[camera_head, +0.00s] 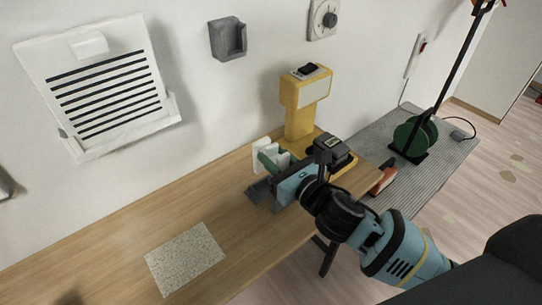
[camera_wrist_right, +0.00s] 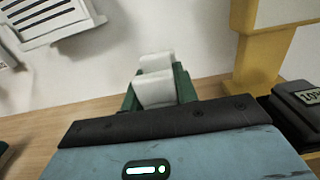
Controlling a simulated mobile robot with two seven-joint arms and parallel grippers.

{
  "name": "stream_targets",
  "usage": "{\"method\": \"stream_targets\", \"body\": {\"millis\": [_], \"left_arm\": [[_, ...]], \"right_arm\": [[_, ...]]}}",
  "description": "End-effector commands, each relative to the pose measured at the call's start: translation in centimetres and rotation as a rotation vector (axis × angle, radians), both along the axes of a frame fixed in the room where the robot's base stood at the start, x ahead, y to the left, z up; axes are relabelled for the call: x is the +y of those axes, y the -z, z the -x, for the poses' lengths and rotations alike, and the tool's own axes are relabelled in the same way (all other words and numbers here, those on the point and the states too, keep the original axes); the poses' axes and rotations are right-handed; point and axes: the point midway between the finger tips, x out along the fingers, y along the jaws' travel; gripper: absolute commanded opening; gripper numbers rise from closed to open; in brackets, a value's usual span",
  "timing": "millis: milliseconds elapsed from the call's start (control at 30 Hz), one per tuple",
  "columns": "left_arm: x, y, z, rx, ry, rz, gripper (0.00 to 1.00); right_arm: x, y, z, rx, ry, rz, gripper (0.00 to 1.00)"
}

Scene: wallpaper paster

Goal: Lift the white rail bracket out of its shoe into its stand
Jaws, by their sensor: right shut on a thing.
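The white rail bracket (camera_head: 259,153) is a pale block with rounded lobes at the back of the wooden bench. In the right wrist view the bracket (camera_wrist_right: 155,88) stands between dark green sides, straight ahead of the gripper's dark front bar. My right gripper (camera_head: 270,163), a blue body reaching in from the right, is shut on the bracket. The gripper body covers the bracket's lower part, so I cannot tell whether it touches its shoe. Dark grey plates (camera_head: 258,191) show beside the gripper; I cannot tell what they belong to. I cannot clearly pick out the stand. My left gripper is out of view.
A yellow post (camera_head: 300,120) stands close behind the gripper, with a dark boxy device (camera_head: 334,150) beside it. A speckled sheet (camera_head: 185,258) lies on the bench (camera_head: 110,225), whose left part is mostly clear. A louvred white panel (camera_head: 100,85) and a grey holder (camera_head: 228,40) are on the wall.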

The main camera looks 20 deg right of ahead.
Motion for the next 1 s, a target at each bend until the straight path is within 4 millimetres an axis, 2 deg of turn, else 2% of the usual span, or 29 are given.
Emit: {"method": "stream_targets", "body": {"millis": [167, 500, 667, 800, 1000], "left_arm": [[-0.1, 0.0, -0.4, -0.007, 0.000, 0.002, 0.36], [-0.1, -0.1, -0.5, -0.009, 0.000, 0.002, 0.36], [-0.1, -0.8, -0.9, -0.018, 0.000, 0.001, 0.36], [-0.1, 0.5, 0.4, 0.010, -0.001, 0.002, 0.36], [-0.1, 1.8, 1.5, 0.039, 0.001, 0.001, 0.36]], "right_arm": [[0.1, -0.3, -0.8, -0.007, -0.014, 0.000, 0.03], [0.1, -0.4, -0.8, -0.007, -0.013, 0.000, 0.03], [0.1, -0.7, -0.7, -0.008, -0.012, 0.000, 0.03], [0.1, 1.2, -0.7, -0.001, -0.013, -0.001, 0.03], [0.1, 2.9, -0.7, -0.001, -0.012, -0.001, 0.03]]}}
